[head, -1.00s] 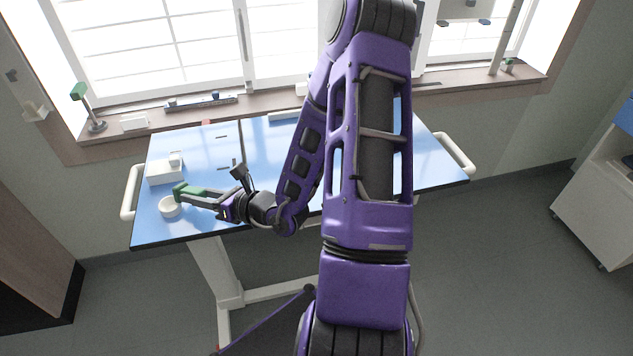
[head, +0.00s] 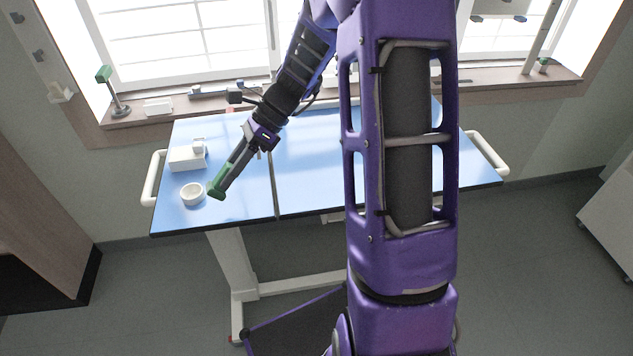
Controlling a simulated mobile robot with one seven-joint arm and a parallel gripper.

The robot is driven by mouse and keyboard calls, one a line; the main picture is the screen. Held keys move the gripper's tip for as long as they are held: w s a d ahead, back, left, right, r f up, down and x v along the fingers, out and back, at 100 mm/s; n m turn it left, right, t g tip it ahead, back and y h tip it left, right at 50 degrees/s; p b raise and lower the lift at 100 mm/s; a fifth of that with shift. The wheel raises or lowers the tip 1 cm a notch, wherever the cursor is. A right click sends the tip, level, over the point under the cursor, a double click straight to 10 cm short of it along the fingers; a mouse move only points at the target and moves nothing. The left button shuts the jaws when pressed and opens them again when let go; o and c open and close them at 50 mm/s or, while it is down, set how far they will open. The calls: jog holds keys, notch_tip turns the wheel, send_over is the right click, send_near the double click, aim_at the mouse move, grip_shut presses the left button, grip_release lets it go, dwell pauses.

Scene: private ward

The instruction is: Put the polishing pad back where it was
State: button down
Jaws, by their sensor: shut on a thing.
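My gripper (head: 215,191) is at the left part of the blue table (head: 320,170), pointing down toward the front left. It is shut, and a green piece shows at its tip. I take this for the polishing pad (head: 217,190), but I cannot tell where pad ends and finger begins. The tip is just right of a round white bowl (head: 191,195) and looks apart from it. I cannot tell how high it is above the table. No other polishing pad can be made out.
A white box (head: 186,161) with a small white part on top stands behind the bowl. A dark line (head: 273,185) crosses the tabletop. The windowsill holds a green-topped stand (head: 103,75) and a white block (head: 158,106). The table's front middle and right are largely clear.

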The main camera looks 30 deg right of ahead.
jog(key=n+g+h, duration=0.1)
jog(key=s+n+h, duration=0.1)
jog(key=n, duration=0.1)
jog(key=d+n+g+h, duration=0.1)
jog(key=n, duration=0.1)
jog(key=shift+s+d+f+g+b, duration=0.1)
jog(key=shift+s+f+g+b, duration=0.15)
jog(key=shift+s+g+b, duration=0.05)
jog(key=d+n+h, duration=0.2)
jog(key=s+d+n+h, duration=0.1)
jog(key=d+n+h, duration=0.1)
jog(key=n, duration=0.1)
jog(key=shift+s+b, duration=0.15)
jog(key=shift+b, duration=0.25)
jog(key=w+d+r+n+t+h+b, duration=0.1)
jog(key=d+r+n+t, duration=0.2)
jog(key=d, duration=0.4)
jog(key=d+r+n+t+h+b, duration=0.1)
jog(key=d+r+n, duration=0.25)
jog(key=d, duration=0.25)
jog(key=shift+n, duration=0.25)
jog(key=f, duration=0.5)
jog(key=f+b, duration=0.1)
jog(key=f, duration=0.3)
jog(key=shift+w+d+f, duration=0.15)
jog(key=shift+w+f, duration=0.05)
jog(key=shift+f, duration=0.2)
jog(key=c, duration=0.6)
grip_release()
